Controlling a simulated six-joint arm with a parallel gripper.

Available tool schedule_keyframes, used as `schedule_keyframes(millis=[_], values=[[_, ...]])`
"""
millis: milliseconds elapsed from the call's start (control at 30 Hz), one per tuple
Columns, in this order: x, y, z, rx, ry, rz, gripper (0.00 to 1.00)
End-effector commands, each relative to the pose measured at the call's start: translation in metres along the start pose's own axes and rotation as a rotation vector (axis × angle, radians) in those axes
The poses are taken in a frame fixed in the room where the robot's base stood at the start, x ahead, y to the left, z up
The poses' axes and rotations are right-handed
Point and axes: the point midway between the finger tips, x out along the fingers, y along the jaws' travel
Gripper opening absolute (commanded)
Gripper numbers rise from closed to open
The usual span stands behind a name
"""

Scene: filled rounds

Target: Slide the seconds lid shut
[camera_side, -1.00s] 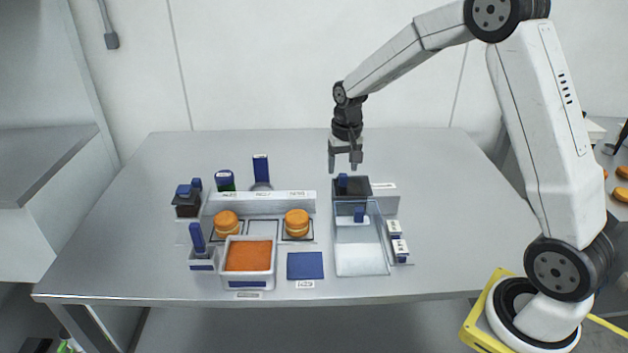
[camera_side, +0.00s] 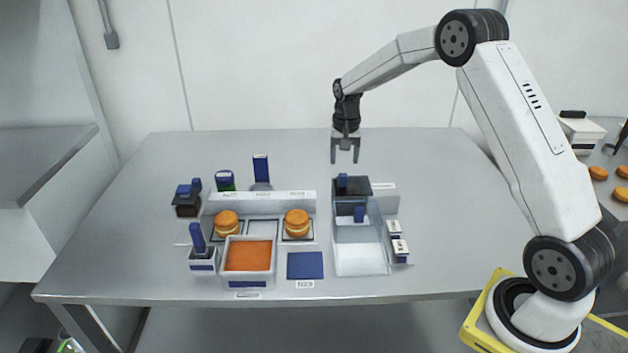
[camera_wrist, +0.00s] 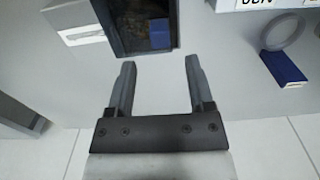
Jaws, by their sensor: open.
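The bin (camera_side: 360,262) at the right of the work area has a see-through, bluish lid (camera_side: 345,226) over its middle part, with a blue grip (camera_side: 359,214). Its far end is dark, with a blue block (camera_side: 342,183) there. I cannot read a label naming it as seconds. In the wrist view the bin's dark far end (camera_wrist: 127,47) shows at the top with something blue inside. My gripper (camera_side: 345,160) hangs pointing down above and behind the bin's far end, apart from it. Its fingers (camera_wrist: 156,78) are spread with nothing between them.
A low white labelled rack (camera_side: 262,203) stands left of the bin, with two round orange-brown stacks (camera_side: 226,222) (camera_side: 297,222) in front. A tray of orange filling (camera_side: 248,256) and a blue square (camera_side: 305,265) lie nearer. Small white label blocks (camera_side: 397,238) sit right of the bin.

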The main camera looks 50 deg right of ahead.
Motion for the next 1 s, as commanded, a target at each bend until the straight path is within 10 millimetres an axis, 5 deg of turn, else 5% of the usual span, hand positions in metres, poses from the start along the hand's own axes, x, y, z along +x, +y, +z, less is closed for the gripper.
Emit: schedule_keyframes(millis=[500,900,1000], values=[[0.057,0.0,0.001,-0.001,-0.001,0.001,0.68],[0.063,0.0,0.0,-0.001,0.0,0.0,0.68],[0.063,0.0,0.0,-0.001,0.0,0.0,0.36]])
